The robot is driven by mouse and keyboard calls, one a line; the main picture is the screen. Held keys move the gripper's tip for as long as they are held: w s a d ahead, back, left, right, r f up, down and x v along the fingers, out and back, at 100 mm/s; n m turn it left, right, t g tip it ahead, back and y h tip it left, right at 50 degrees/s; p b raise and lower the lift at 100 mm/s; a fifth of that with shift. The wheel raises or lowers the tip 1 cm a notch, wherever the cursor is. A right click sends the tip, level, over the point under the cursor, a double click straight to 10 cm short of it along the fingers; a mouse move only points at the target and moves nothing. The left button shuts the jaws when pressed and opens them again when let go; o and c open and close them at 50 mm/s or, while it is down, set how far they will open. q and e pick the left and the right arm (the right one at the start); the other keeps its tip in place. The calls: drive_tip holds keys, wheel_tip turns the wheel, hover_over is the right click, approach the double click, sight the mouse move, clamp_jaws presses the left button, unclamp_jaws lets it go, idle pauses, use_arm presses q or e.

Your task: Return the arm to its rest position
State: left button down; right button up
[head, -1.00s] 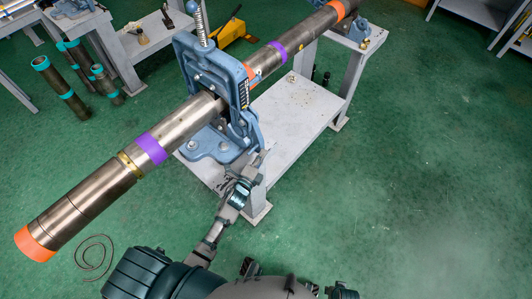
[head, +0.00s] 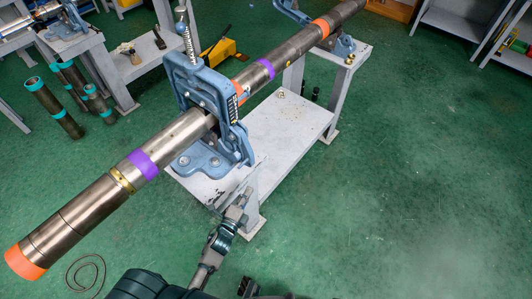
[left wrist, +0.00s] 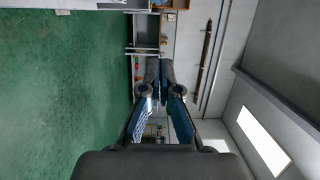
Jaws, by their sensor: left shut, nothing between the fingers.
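My left gripper (head: 246,190) is in the lower middle of the head view, in front of the near end of the grey bench (head: 290,125) and below the blue pipe vise (head: 207,95). It is shut and empty; its two blue-padded fingers also show together in the left wrist view (left wrist: 160,70). A long steel pipe (head: 170,138) with purple bands and an orange end runs diagonally through the vise. The gripper is apart from the pipe.
A second blue vise (head: 340,45) stands at the bench's far end. Short teal-ended pipes (head: 55,108) stand on the floor at left, and a thin coil (head: 85,272) lies at lower left. Green floor (head: 420,180) is open to the right.

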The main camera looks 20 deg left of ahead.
use_arm(q)
drive_tip(key=s+a+f+n+g+y+p, duration=0.1)
drive_tip(key=s+f+n+g, duration=0.35)
drive_tip(key=f, duration=0.55)
drive_tip(key=s+a+f+n+g+y+p, duration=0.1)
drive_tip(key=s+f+n+g, duration=0.35)
drive_tip(key=f, duration=0.55)
drive_tip(key=s+d+f+n+g, duration=0.2)
drive_tip(key=s+f+n+g, duration=0.1)
drive_tip(key=s, duration=0.7)
drive_tip(key=s+d+f+n+g, duration=0.1)
drive_tip(key=s+f+n+g, duration=0.3)
drive_tip(key=s+f, duration=0.4)
drive_tip(key=shift+s+d+f+n, duration=0.25)
drive_tip(key=shift+s+d+n, duration=0.2)
drive_tip(key=shift+s, duration=0.4)
use_arm(e)
drive_tip(key=s+d+f, duration=0.2)
drive_tip(key=s+f, duration=0.1)
drive_tip(key=f, duration=0.3)
drive_tip(key=shift+s+d, duration=0.2)
drive_tip(key=shift+s, duration=0.15)
